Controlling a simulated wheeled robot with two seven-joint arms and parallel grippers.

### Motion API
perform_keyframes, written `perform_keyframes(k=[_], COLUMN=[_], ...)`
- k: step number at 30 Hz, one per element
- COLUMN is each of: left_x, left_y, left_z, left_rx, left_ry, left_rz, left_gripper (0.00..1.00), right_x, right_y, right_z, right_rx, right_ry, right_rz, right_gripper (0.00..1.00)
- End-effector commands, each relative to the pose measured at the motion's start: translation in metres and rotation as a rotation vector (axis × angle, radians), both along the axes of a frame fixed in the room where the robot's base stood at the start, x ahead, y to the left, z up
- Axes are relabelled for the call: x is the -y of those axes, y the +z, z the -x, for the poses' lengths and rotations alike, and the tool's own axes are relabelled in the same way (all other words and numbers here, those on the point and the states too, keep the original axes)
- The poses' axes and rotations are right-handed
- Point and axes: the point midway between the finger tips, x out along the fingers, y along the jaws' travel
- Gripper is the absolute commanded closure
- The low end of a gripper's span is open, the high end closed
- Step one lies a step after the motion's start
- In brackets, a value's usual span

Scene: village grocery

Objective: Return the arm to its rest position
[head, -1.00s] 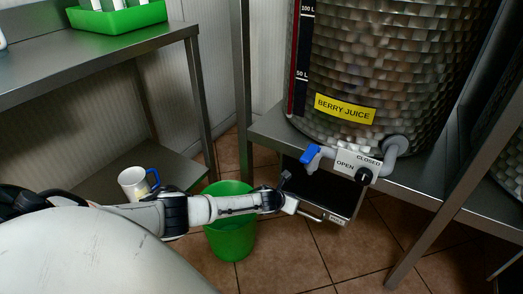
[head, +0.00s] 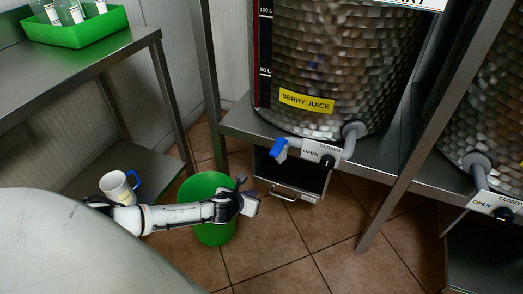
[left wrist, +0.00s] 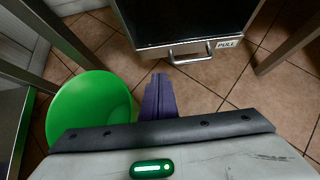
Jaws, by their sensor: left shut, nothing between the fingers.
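My left arm reaches in from the left in the head view, and its gripper (head: 250,197) is over the right rim of the green bucket (head: 214,236). The gripper is shut and empty. In the left wrist view the shut fingers (left wrist: 159,95) point toward the floor between the bucket (left wrist: 92,108) and a dark drawer or tray (left wrist: 185,22) with a handle marked PULL. The fingers are apart from the handle. My right gripper is in neither view.
A second tank (head: 492,120) is at the right. A white and blue mug (head: 115,188) sits on the lower left shelf. A green crate (head: 85,34) holds bottles.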

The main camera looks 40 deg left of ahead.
Motion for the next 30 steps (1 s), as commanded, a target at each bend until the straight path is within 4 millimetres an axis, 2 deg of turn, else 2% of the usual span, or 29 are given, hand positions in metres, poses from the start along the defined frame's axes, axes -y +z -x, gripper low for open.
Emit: perform_keyframes(k=[8,11,13,15,18,21,24,30], left_x=[0.005,0.029,0.061,0.097,0.138,0.161,0.167,0.163], left_y=[0.0,-0.001,0.001,0.007,0.026,0.052,0.076,0.112], left_z=[0.003,0.014,0.03,0.053,0.092,0.132,0.167,0.22], left_rx=[0.0,0.001,-0.001,-0.01,-0.033,-0.054,-0.06,-0.034], left_ry=[0.009,0.082,0.203,0.381,0.711,1.065,1.38,1.845], left_rz=[0.015,0.116,0.266,0.461,0.762,1.025,1.21,1.412], left_gripper=[1.0,1.0,1.0,1.0,1.0,1.0,1.0,1.0], right_x=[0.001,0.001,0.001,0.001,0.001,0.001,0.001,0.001], right_y=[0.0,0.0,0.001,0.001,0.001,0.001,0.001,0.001], right_z=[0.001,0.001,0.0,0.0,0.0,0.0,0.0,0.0], right_rx=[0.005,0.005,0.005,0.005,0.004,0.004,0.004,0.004], right_ry=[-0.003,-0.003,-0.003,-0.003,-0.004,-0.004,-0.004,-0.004], right_rz=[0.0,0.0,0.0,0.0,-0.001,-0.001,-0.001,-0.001], right_gripper=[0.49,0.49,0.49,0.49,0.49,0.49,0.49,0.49])
